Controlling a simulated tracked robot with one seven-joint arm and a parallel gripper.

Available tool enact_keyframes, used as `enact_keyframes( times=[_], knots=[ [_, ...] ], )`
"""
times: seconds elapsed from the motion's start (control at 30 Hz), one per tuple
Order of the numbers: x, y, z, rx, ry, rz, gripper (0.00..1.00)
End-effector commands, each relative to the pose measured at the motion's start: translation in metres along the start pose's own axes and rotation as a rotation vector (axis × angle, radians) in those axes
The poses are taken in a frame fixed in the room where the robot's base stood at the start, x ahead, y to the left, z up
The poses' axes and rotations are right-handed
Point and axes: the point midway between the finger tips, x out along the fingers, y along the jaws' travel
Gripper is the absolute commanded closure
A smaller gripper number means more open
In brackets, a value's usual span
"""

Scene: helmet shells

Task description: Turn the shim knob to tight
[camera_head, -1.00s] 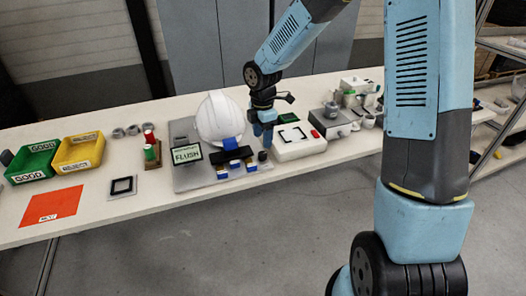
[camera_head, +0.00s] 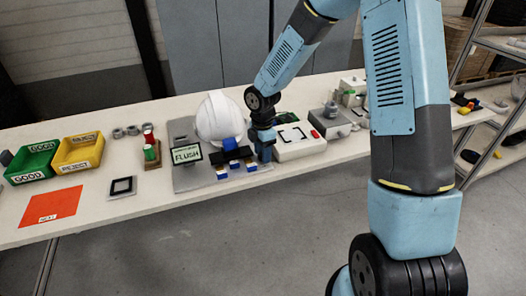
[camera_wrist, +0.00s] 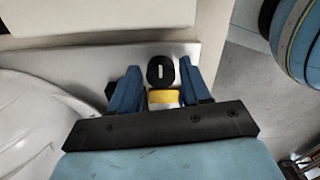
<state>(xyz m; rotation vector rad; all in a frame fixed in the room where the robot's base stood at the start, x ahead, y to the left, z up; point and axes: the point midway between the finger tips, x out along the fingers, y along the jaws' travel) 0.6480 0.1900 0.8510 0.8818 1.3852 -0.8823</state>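The shim knob (camera_wrist: 161,71), a dark round cap with a pale line on it, shows in the wrist view at the edge of a grey plate. My gripper (camera_wrist: 160,74) has its two blue fingers apart, one on each side of the knob; I cannot tell whether either touches it. A yellow piece (camera_wrist: 164,97) shows between the fingers, nearer the palm. In the head view my gripper (camera_head: 265,150) is low at the right end of the fixture plate (camera_head: 196,181) and hides the knob. A white helmet shell (camera_head: 219,117) sits on the fixture, beside a display (camera_head: 187,154) reading FLUSH.
Blue blocks (camera_head: 222,174) line the fixture's front. A white box (camera_head: 300,146) with a black frame stands close on the right. Green (camera_head: 31,162) and yellow (camera_head: 78,153) bins and an orange mat (camera_head: 52,206) lie left. The front table strip is clear.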

Motion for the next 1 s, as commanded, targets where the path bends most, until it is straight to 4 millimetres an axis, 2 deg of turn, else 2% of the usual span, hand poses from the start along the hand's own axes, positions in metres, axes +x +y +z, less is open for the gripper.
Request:
enact_keyframes(
  times=[0.07, 0.43, 0.77, 1.0],
  knots=[
    [-0.0001, 0.0001, -0.0002, 0.0, 0.0, 0.0, 0.61],
    [-0.0004, 0.0006, -0.0005, -0.001, 0.0, 0.001, 0.96],
    [-0.0007, 0.0012, -0.0008, 0.045, 0.0, 0.003, 0.97],
    [-0.0011, 0.0015, -0.001, 0.191, 0.0, 0.004, 0.97]
  ],
)
